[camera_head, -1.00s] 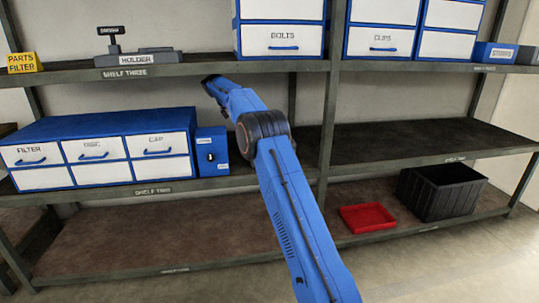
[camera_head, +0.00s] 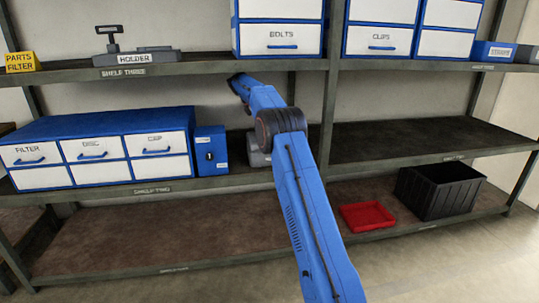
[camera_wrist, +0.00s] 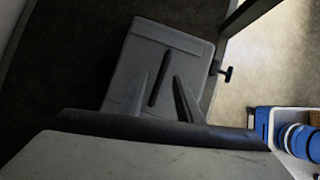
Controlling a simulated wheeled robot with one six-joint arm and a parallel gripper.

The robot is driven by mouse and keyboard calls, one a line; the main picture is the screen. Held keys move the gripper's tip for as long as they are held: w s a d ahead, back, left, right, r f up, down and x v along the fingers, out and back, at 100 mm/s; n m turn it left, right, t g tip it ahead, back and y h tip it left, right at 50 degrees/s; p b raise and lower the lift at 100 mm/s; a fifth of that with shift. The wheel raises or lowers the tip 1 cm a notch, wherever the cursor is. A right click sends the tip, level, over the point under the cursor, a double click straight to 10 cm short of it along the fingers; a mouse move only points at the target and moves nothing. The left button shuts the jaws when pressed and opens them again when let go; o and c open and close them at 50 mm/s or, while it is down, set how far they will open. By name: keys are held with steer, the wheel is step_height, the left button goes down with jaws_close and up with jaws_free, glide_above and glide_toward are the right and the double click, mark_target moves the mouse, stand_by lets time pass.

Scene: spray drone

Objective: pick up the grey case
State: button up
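The grey case (camera_wrist: 150,40) lies below my gripper in the wrist view, with a dark bar-shaped handle (camera_wrist: 158,85) on its upper face. In the head view, part of the grey case (camera_head: 256,157) shows on the middle shelf, right of the small blue box; my arm hides the rest. My gripper (camera_wrist: 161,77) is open over the case, one finger on each side of the handle. I cannot tell how far above the case the fingertips are. The gripper is hidden behind my arm in the head view.
A blue-and-white drawer unit (camera_head: 100,150) and a small blue box (camera_head: 211,150) stand left of the case. The middle shelf (camera_head: 400,140) is clear to the right. A red tray (camera_head: 367,216) and black crate (camera_head: 440,190) sit on the bottom shelf.

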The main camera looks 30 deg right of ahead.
steer(key=shift+f, duration=0.25)
steer(key=shift+d, duration=0.1)
jaws_close()
steer(key=shift+r, duration=0.1)
stand_by(1.1)
